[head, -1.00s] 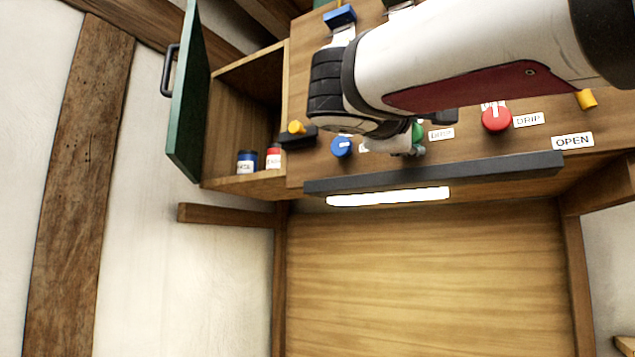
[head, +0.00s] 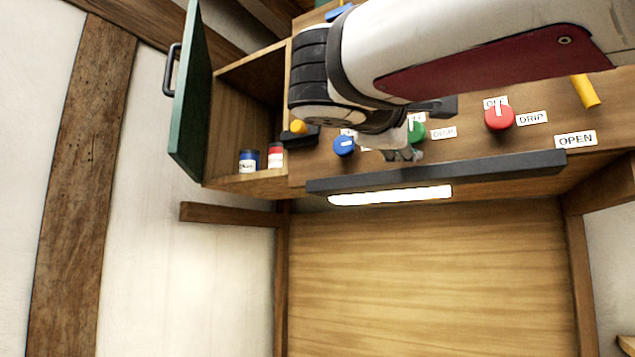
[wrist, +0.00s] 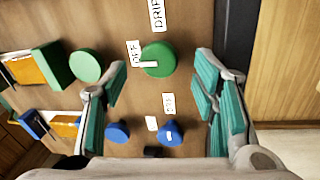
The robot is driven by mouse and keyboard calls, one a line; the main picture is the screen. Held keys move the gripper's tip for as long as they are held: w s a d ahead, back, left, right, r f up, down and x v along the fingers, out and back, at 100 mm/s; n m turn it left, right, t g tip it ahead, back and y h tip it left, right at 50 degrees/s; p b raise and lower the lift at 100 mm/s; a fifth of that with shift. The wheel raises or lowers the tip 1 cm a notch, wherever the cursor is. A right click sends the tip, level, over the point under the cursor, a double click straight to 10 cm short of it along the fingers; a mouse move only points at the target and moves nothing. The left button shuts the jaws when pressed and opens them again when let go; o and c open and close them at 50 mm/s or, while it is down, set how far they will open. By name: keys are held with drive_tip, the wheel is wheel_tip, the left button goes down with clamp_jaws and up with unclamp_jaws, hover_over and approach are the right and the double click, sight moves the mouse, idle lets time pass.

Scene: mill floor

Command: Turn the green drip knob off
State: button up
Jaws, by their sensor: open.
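The green drip knob (wrist: 160,58) is on the wooden panel, with a white pointer line towards its left side in the wrist view. That is the side of its OFF label (wrist: 133,53); the DRIP label (wrist: 157,14) lies above it there. In the head view, the green knob (head: 417,132) is partly hidden behind my gripper (head: 405,153). In the wrist view, my gripper (wrist: 160,80) is open, its teal-padded fingers spread on either side below the knob. It appears empty; contact with the knob is not visible.
A red knob (head: 499,117) and a blue knob (head: 344,145) flank the green one. A dark ledge (head: 440,172) runs along the panel's lower edge. A green cabinet door (head: 190,95) stands open at left, with small jars (head: 276,155) inside. A yellow handle (head: 585,91) is at right.

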drive_tip(key=v, duration=0.8)
drive_tip(key=shift+s+a, duration=0.25)
drive_tip(key=shift+s, duration=0.05)
drive_tip(key=shift+f, duration=0.1)
drive_tip(key=d+f+m+g+y, duration=0.1)
drive_tip(key=d+f+g, duration=0.15)
drive_tip(key=f, duration=0.55)
drive_tip(key=d+f+g+y, duration=0.15)
drive_tip(key=d+f, duration=0.25)
drive_tip(key=f, duration=0.4)
drive_tip(key=s+f+m+g+y, duration=0.2)
drive_tip(key=s+f+y, duration=0.1)
drive_tip(key=f, duration=0.7)
drive_tip(key=s+f+m+g+y, duration=0.2)
drive_tip(key=s+f, duration=0.3)
drive_tip(key=f, duration=0.4)
drive_tip(key=s+f+m+g+y, duration=0.2)
drive_tip(key=s+f+m+y, duration=0.2)
drive_tip(key=f, duration=0.6)
drive_tip(key=shift+s+d+f, duration=0.25)
drive_tip(key=shift+f, duration=0.05)
